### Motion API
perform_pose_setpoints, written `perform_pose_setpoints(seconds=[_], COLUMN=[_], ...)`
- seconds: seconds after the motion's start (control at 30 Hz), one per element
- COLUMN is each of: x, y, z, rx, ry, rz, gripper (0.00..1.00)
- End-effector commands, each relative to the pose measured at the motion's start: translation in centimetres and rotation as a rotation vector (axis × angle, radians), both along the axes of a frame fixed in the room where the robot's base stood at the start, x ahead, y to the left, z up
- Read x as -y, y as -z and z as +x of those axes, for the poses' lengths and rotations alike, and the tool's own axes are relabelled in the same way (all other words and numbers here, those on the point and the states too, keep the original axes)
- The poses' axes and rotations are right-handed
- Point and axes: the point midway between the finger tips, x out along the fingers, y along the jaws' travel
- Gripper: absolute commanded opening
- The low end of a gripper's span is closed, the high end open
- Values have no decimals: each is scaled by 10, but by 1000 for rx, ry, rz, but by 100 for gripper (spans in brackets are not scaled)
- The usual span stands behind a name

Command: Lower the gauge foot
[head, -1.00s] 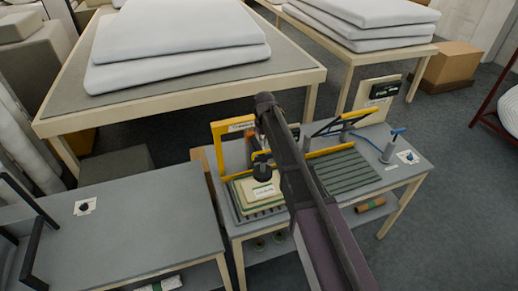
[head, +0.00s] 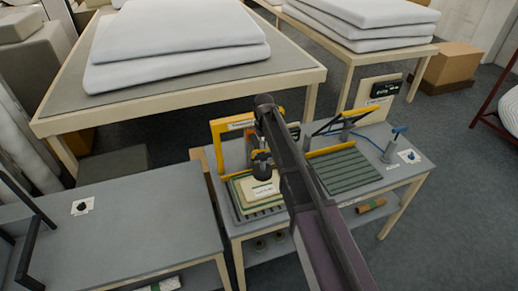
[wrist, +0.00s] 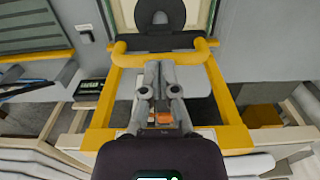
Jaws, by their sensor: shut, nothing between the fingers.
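The gauge is a yellow frame (head: 221,132) with a white label, standing on the small grey bench in the head view. In the wrist view the yellow frame (wrist: 228,100) surrounds my gripper, and a yellow crossbar (wrist: 125,53) lies by the fingertips. Beyond the crossbar is a dark round part (wrist: 160,14), perhaps the gauge foot. My gripper (wrist: 158,70) is shut and empty, close to the crossbar; I cannot tell whether they touch. A labelled stack of pads (head: 263,188) lies below my wrist in the head view. My arm hides part of the gauge.
A green ribbed plate (head: 348,172) with a yellow bar lies right of my arm. A blue-handled post (head: 390,147) and a dark display (head: 385,89) stand farther right. The left bench (head: 130,235) is mostly clear. Large tables with white pads stand behind.

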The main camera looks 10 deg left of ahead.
Motion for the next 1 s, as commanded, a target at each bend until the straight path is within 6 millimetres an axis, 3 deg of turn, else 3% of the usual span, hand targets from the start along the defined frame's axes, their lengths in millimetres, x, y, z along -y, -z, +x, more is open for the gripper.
perform_pose_setpoints(seconds=[0.57,1.0], x=[0,0], y=[22,0], z=[0,0], rx=[0,0], ry=[0,0], rz=[0,0], gripper=[0,0])
